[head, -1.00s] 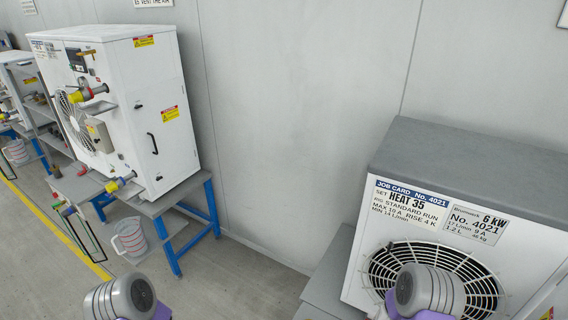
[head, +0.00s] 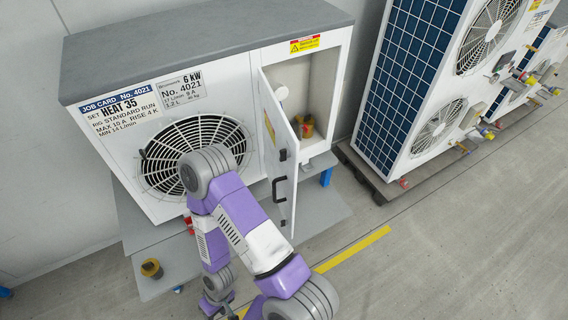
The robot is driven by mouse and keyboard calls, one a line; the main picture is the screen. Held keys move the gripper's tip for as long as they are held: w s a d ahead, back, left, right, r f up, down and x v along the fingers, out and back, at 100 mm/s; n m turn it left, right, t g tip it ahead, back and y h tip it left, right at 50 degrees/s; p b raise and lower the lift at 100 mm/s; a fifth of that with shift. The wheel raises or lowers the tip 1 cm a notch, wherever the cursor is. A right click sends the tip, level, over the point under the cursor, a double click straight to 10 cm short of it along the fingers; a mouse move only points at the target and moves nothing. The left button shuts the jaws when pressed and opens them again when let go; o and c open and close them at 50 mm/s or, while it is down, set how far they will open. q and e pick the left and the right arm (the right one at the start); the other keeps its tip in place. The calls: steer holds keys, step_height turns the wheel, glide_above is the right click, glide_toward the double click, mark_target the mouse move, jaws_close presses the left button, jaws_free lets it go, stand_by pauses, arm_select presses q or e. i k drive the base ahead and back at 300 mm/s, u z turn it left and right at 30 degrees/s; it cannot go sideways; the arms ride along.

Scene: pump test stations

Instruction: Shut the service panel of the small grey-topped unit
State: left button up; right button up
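The small grey-topped unit (head: 120,50) is a white box with a fan grille and job card No. 4021. Its service panel (head: 283,165) stands open, swung out from the left side of a compartment (head: 318,85) at the unit's right end. The panel has a black bar handle (head: 280,190) and a small latch. My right arm, purple and grey, crosses in front of the fan, left of the panel. Its lower end with the gripper (head: 216,303) is small and unclear at the bottom. My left gripper is out of view.
The unit stands on a grey bench (head: 318,213) with a brass-and-black fitting (head: 151,268) on its front left. A taller unit with a blue-finned side (head: 415,60) stands to the right on a dark pallet (head: 365,170). A yellow line (head: 350,250) marks the open floor.

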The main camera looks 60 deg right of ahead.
mark_target(278, 134)
steer(key=k, duration=0.75)
steer(key=u, duration=1)
steer(key=i, duration=0.9)
steer(key=z, duration=3.25)
steer(key=i, duration=0.5)
steer(key=z, duration=0.45)
steer(key=k, duration=1)
steer(key=u, duration=0.65)
steer(key=i, duration=0.7)
steer(key=u, duration=0.25)
